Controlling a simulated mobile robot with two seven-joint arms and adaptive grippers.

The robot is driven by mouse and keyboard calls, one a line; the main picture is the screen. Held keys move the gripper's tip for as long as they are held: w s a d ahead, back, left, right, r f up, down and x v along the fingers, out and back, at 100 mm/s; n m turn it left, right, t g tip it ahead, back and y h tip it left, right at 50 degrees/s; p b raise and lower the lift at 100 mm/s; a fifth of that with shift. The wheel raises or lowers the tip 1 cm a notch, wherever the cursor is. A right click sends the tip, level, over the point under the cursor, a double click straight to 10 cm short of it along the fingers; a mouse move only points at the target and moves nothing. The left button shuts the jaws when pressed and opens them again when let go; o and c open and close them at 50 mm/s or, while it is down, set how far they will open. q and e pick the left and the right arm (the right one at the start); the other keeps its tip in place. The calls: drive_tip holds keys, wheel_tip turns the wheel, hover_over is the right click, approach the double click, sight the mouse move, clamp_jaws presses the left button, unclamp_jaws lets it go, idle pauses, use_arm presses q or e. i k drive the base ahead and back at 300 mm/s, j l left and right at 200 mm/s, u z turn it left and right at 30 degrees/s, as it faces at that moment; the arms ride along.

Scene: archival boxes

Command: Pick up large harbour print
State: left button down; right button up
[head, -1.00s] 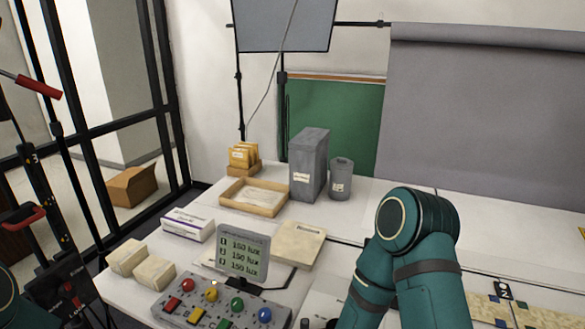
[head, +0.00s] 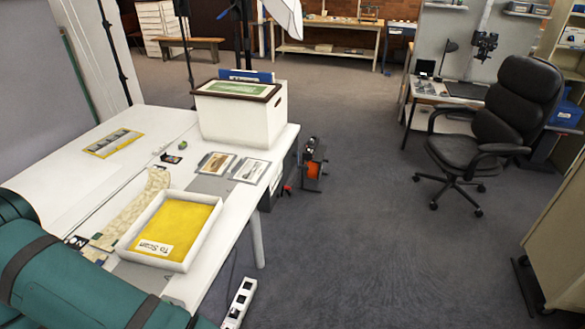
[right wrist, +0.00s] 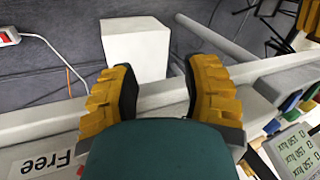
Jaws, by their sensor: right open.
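I cannot tell for sure which picture is the large harbour print. A dark-framed greenish picture (head: 238,90) lies on top of a white box (head: 242,117) at the table's far right end. Two smaller sleeved prints (head: 215,163) and (head: 250,170) lie flat in front of the box. A strip picture on a yellow sheet (head: 113,143) lies at the back left. My right gripper (right wrist: 160,92) is open and empty over the table's edge in the right wrist view, apart from all of these. My left gripper is out of view.
A white tray (head: 140,257) with a yellow "To Scan" sheet stands near the table's front edge. An office chair (head: 500,120) stands on the open floor to the right. A white block (right wrist: 136,48) shows below my right gripper. My teal arm covers the lower left.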

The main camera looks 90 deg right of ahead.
sight(250, 171)
drive_tip(key=z, duration=2.8)
drive_tip(key=i+l, duration=0.2)
drive_tip(key=i, duration=0.3)
drive_tip(key=i+l+z, duration=0.15)
drive_tip(key=i, duration=0.4)
